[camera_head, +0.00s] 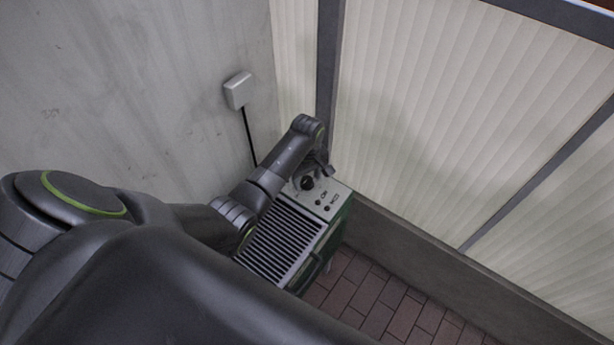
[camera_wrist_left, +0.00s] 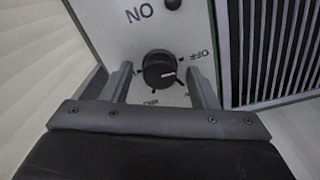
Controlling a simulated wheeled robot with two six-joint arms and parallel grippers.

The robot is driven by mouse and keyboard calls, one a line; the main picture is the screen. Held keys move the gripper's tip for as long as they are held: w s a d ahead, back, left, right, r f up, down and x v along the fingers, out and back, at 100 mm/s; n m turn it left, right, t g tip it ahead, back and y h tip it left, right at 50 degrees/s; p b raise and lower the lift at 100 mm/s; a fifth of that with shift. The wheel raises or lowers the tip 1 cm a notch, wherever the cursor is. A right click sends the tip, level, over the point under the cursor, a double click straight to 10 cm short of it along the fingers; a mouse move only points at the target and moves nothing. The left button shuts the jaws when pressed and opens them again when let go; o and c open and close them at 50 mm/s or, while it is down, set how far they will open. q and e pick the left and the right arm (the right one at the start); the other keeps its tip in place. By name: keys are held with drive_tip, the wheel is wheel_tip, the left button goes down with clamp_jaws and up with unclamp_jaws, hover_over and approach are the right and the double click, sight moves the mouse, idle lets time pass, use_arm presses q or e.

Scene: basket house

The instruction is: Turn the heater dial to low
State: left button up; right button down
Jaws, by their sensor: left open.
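The heater (camera_head: 322,203) is a green-sided box with a light control panel and a dark slatted grille, standing on the floor in the corner. The dial also shows in the head view (camera_head: 307,183). My left gripper (camera_wrist_left: 158,76) is open, one finger on each side of the dial, with visible gaps. Whether the fingertips reach its depth is unclear. My right gripper is not in view.
A concrete wall with a white outlet box (camera_head: 238,90) and black cord (camera_head: 249,136) stands behind the heater. Pale pleated panels (camera_head: 450,110) rise on the right above a low ledge (camera_head: 430,262). Bare brick floor (camera_head: 375,300) lies in front.

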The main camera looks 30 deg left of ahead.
use_arm(q)
drive_tip(key=c, duration=1)
drive_tip(key=shift+r+m+p, duration=0.2)
drive_tip(key=shift+m+p, duration=0.9)
drive_tip(key=shift+p, duration=0.05)
drive_tip(key=m+p, duration=0.2)
drive_tip(key=shift+m, duration=0.3)
drive_tip(key=m+p, duration=0.1)
drive_tip(key=m, duration=0.2)
drive_tip(key=shift+p, duration=0.4)
drive_tip(key=shift+f+m+p, duration=0.15)
drive_tip(key=shift+m+p, duration=0.45)
drive_tip(key=shift+m, duration=1.4)
drive_tip(key=shift+w, duration=0.1)
drive_tip(key=o, duration=1)
